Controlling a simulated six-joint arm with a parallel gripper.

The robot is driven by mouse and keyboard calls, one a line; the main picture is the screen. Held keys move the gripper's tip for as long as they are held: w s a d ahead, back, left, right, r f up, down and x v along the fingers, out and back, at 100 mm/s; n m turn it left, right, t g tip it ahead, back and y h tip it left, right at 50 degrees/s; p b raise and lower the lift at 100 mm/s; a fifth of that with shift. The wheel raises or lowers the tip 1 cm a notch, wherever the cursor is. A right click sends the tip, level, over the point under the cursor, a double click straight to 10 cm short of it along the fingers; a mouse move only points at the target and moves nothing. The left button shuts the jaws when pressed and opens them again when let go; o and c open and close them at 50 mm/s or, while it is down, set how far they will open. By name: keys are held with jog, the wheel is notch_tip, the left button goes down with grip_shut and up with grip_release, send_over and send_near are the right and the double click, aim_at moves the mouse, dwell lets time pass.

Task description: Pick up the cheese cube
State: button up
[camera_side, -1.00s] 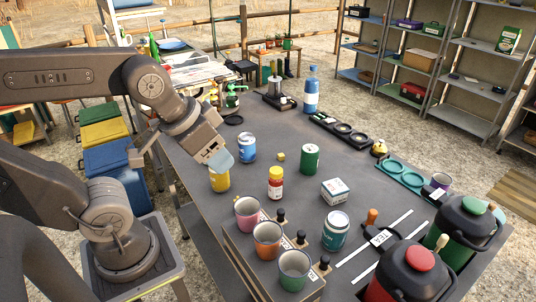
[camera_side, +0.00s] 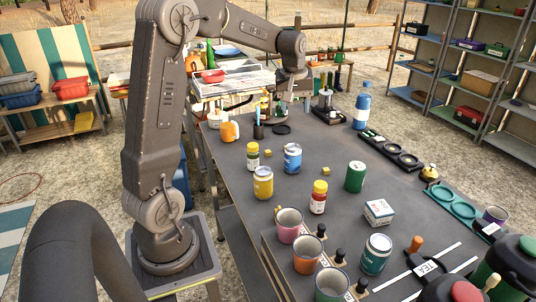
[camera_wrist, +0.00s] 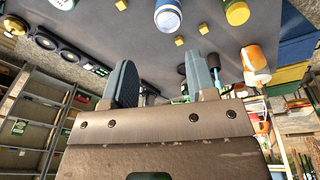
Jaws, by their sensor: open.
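Small yellow cubes that look like cheese lie on the dark table. In the side view one cube (camera_side: 326,171) is left of the green can, and another (camera_side: 268,153) is between the yellow-capped jar and the blue can. The wrist view shows small yellow cubes too, one (camera_wrist: 180,40) and another (camera_wrist: 204,57) beyond the fingers; I cannot tell which cube is meant. My gripper (camera_wrist: 160,78) is open, with nothing between its two fingers. In the side view my arm reaches over the far end of the table, and the fingertips are not clear there.
A blue can (camera_side: 292,158), yellow can (camera_side: 263,183), green can (camera_side: 355,176) and red bottle (camera_side: 318,197) stand near the cubes. A white box (camera_side: 378,212) and several cups fill the near side.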

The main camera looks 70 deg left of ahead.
jog(key=a+f+n+g, duration=0.1)
jog(key=a+f+n, duration=0.3)
jog(key=a, duration=0.5)
jog(key=n+h, duration=0.1)
jog(key=n, duration=0.1)
send_over(269, 152)
notch_tip(269, 152, down, 7)
jog(key=shift+g, duration=0.3)
notch_tip(269, 152, down, 8)
jog(key=shift+w+d, duration=0.1)
jog(key=shift+f, duration=2.9)
jog(key=shift+c, duration=0.3)
grip_shut()
